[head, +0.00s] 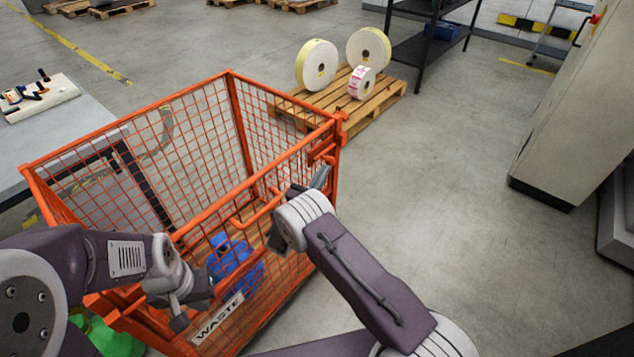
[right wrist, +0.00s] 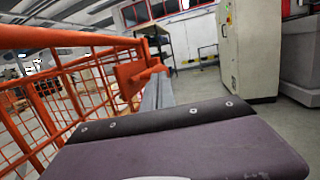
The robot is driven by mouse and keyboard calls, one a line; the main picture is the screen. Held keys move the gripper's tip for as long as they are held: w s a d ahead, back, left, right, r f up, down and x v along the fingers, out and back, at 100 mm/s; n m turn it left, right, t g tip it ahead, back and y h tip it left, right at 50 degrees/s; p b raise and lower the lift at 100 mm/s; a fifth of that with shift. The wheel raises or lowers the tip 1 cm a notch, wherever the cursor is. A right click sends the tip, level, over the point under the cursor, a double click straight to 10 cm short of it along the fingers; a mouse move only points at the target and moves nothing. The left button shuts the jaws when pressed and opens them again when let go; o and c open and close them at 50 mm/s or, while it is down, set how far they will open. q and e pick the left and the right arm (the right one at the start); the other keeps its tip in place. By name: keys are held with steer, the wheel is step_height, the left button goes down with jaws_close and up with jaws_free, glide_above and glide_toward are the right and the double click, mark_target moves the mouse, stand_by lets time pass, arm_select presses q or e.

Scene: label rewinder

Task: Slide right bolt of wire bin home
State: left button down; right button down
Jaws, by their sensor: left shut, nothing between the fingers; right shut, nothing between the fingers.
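The orange wire bin (head: 228,82) stands in front of me with a "WASTE" label (head: 217,318) on its front. Its right bolt (head: 325,158) is an orange bar at the right front corner post; it also shows in the right wrist view (right wrist: 148,73). My right gripper (head: 320,178) is shut and empty, close by the bolt; I cannot tell whether it touches it. Its grey fingers (right wrist: 158,94) reach towards the bolt in the right wrist view. My left gripper (head: 180,322) is shut and empty at the bin's front left. How far the bolt is slid cannot be told.
A blue bundle (head: 232,262) lies inside the bin. A green thing (head: 115,340) lies at the lower left. Behind the bin, a wooden pallet (head: 385,100) bears label rolls (head: 317,65). A grey table (head: 60,130) stands left. The floor on the right is clear up to a large cabinet (head: 565,110).

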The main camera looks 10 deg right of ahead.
mark_target(333, 163)
steer(key=shift+w, duration=0.1)
steer(key=w+d+b, duration=0.1)
steer(key=d, duration=0.1)
steer(key=w+d+b, duration=0.1)
steer(key=d, duration=0.1)
steer(key=shift+w+f, duration=0.15)
steer(key=shift+w, duration=0.35)
steer(key=shift+r, duration=0.35)
steer(key=v, duration=0.9)
steer(key=shift+f, duration=0.25)
steer(key=shift+a, duration=0.1)
